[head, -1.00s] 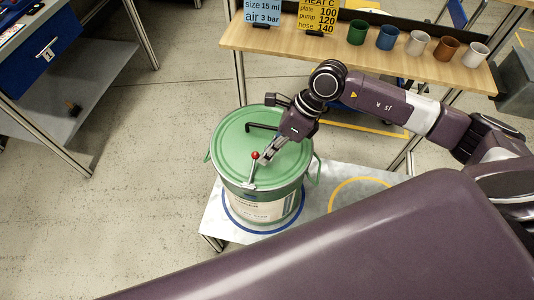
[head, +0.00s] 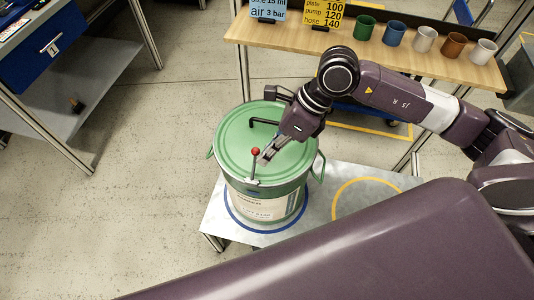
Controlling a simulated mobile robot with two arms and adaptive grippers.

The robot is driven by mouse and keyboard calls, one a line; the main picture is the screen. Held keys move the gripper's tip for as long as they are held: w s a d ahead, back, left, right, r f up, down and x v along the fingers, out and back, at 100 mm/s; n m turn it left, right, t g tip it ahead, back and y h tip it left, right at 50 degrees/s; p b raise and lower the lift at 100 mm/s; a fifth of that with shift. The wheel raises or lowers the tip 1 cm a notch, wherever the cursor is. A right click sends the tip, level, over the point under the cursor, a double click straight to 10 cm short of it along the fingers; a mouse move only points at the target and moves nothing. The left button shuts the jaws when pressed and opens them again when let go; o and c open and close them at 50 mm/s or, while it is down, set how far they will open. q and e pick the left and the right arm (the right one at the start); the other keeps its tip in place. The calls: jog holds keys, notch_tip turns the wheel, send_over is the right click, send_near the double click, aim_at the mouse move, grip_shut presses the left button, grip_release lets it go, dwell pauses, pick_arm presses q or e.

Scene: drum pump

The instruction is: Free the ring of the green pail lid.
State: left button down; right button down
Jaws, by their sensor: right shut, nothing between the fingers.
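The green pail lid (head: 238,139) sits on a pale pail (head: 262,208) with a green rim and side handles. A ring lever (head: 253,169) with a red knob (head: 255,151) stands at the lid's front edge, its foot at the rim. A dark bent bar (head: 262,122) lies over the lid's back part. My right gripper (head: 266,158) is shut and empty, its fingertips just right of the red knob, over the lid. I cannot tell whether they touch the lever. My left gripper is not in view.
The pail stands in a blue circle on a low platform (head: 320,205); an empty yellow circle (head: 334,195) lies to its right. Behind is a wooden shelf (head: 300,42) with several cups and two signs. A grey cart (head: 88,88) stands left. The floor between is clear.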

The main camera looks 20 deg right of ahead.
jog(key=shift+s, duration=0.1)
jog(key=shift+r, duration=0.2)
dwell(0.4)
jog(key=shift+r+p, duration=0.35)
jog(key=shift+r, duration=0.3)
